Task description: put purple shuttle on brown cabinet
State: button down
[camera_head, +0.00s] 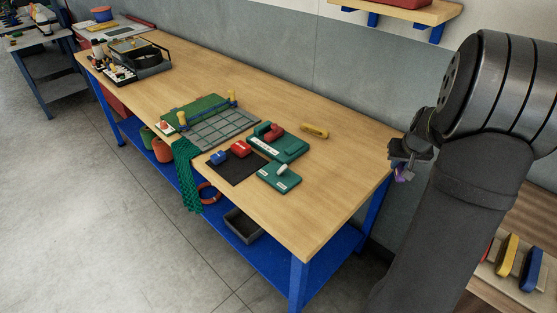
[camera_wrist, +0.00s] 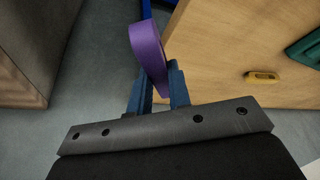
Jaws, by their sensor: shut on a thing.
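The purple shuttle (camera_wrist: 147,45) is gripped between the blue fingers of my gripper (camera_wrist: 155,88) in the wrist view, with its rounded body sticking out beyond them. In the head view a small purple part (camera_head: 403,175) shows under my gripper (camera_head: 400,163), in the air off the workbench's right end. A brown wooden surface (camera_head: 540,212), perhaps the brown cabinet, shows at the lower right of the head view, partly hidden by my arm.
Yellow (camera_head: 507,255) and blue (camera_head: 532,270) shuttles stand at the lower right, with red beside them. The workbench (camera_head: 335,190) bears a yellow shuttle (camera_head: 314,131), green fixtures (camera_head: 280,142) and a dark mat (camera_head: 235,168). A wall shelf (camera_head: 395,10) is above.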

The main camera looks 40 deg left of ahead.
jog(key=s+a+n+g+y, duration=0.1)
jog(key=s+a+n, duration=0.2)
jog(key=a, duration=0.3)
jog(key=s+a+r+n+g, duration=0.1)
jog(key=s+a+n, duration=0.25)
jog(key=a, duration=0.25)
jog(key=s+a+n+g+y, duration=0.1)
jog(key=s+a+n, duration=0.1)
jog(key=a+n, duration=0.3)
jog(key=n+g+h, duration=0.2)
jog(key=n+g, duration=0.2)
jog(key=n, duration=0.5)
send_over(233, 171)
jog(key=w+d, duration=0.2)
jog(key=x, duration=0.3)
jog(key=shift+w+d+f+m, duration=0.15)
jog(key=shift+f+m, duration=0.1)
jog(key=shift+f, duration=0.25)
jog(key=shift+a+f, duration=0.3)
jog(key=shift+f, duration=1.9)
jog(key=shift+f, duration=0.15)
jog(key=c, duration=1.3)
grip_release()
jog(key=shift+c, duration=0.2)
